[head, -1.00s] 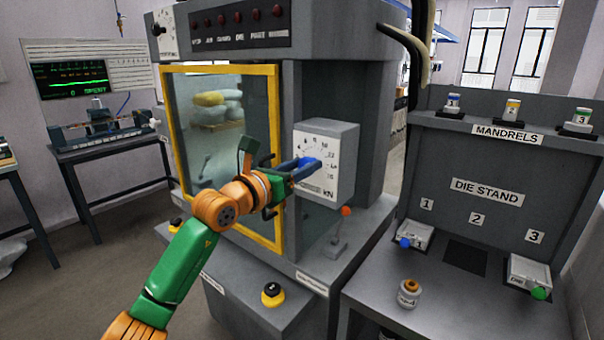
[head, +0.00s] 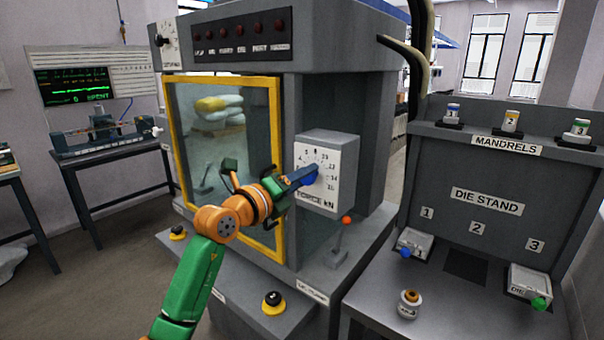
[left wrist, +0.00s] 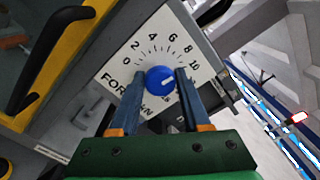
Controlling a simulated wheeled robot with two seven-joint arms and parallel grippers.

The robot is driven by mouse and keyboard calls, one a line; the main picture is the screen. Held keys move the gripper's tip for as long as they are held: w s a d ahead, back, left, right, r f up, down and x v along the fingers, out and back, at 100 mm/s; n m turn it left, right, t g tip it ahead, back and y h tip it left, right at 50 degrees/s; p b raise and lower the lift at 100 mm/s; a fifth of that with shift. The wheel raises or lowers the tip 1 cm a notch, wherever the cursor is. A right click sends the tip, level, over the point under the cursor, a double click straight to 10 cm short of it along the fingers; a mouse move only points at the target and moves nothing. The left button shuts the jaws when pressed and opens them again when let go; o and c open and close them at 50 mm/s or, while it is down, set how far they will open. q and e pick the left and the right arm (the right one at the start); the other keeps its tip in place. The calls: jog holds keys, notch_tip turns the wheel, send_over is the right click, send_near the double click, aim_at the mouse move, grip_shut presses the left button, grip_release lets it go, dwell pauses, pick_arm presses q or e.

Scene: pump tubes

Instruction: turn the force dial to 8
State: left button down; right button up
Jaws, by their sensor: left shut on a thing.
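The force dial is a white plate (head: 326,155) with printed numbers on the grey box of the machine. Its blue knob (left wrist: 160,79) sits at the middle of the scale, which reads 0, 2, 4, 6, 8, 10 in the left wrist view. My left gripper (head: 306,178) is shut on the blue knob, one blue finger on each side. A small light mark shows on the knob, but I cannot tell which number it points at. The fingers hide part of the lower scale and lettering. My right gripper is not in view.
A lever with an orange ball (head: 346,220) stands just below the dial box. A yellow-framed window (head: 278,165) lies left of it. The die stand (head: 487,200) is at the right, with a small jar (head: 408,308) on its table.

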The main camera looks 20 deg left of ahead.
pick_arm(q)
jog(key=shift+r+n+p, duration=0.15)
jog(key=shift+n+p, duration=0.15)
jog(key=shift+n, duration=0.3)
jog(key=c, duration=0.7)
grip_release()
jog(key=o, duration=0.3)
jog(key=b+v, duration=0.3)
jog(key=v, duration=0.4)
